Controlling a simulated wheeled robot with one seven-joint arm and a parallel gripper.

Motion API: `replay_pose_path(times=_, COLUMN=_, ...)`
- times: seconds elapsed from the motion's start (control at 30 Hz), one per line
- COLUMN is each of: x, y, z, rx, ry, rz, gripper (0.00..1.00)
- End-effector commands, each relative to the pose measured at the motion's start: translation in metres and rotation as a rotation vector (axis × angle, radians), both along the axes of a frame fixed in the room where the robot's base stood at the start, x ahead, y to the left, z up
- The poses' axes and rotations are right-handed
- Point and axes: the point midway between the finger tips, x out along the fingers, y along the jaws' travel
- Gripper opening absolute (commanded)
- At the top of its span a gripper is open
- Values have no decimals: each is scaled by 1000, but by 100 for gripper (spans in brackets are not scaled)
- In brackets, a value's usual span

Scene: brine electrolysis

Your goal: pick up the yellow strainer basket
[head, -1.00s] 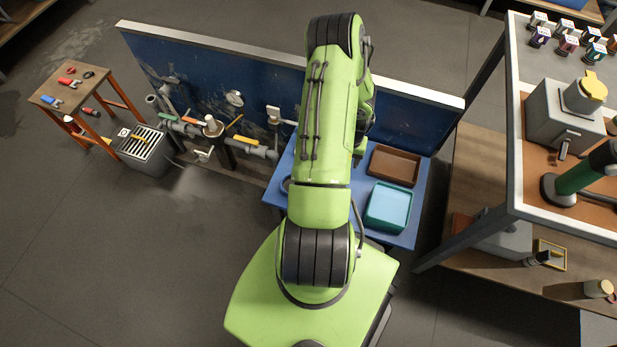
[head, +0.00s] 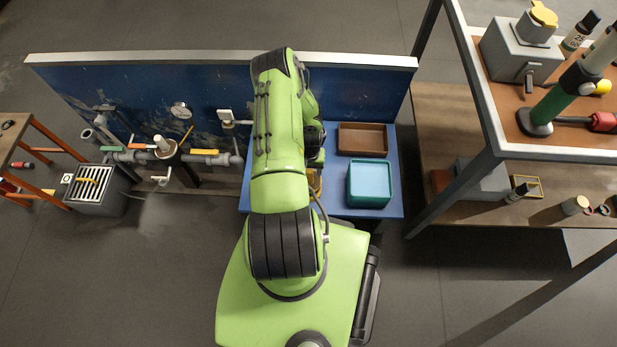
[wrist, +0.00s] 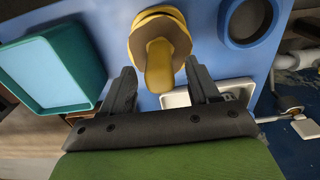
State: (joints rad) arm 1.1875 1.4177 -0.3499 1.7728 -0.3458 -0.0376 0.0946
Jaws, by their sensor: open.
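The yellow strainer basket (wrist: 160,28) appears in the wrist view as a round, stepped yellow body with a darker yellow stub pointing toward my gripper. It is over the blue table top (wrist: 210,57). My gripper (wrist: 160,68) is open, with one finger on each side of the stub and the wider body beyond the fingertips. I cannot tell whether the fingers touch it. In the head view, a small yellow-brown piece (head: 315,182) shows at the right edge of my arm on the blue table, probably the same basket. My arm hides the gripper there.
A teal tray (head: 369,184) and a brown tray (head: 363,139) are on the table's right side. The teal tray also shows left of my gripper in the wrist view (wrist: 50,50). A blue ring (wrist: 235,35) and a pale tray (wrist: 235,88) lie to the right. A blue panel (head: 90,85) stands behind.

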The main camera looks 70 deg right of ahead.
Motion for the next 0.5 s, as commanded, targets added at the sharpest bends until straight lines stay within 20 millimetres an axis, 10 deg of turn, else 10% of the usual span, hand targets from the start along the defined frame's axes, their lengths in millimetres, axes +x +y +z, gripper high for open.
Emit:
replay_pose_path(times=0.2, x=0, y=2, z=-42, rx=2, ry=0, rz=2, gripper=61)
replay_pose_path(times=0.4, x=0, y=1, z=-41, rx=0, ry=0, rz=1, gripper=61)
replay_pose_path(times=0.5, x=0, y=1, z=-41, rx=1, ry=0, rz=1, gripper=45)
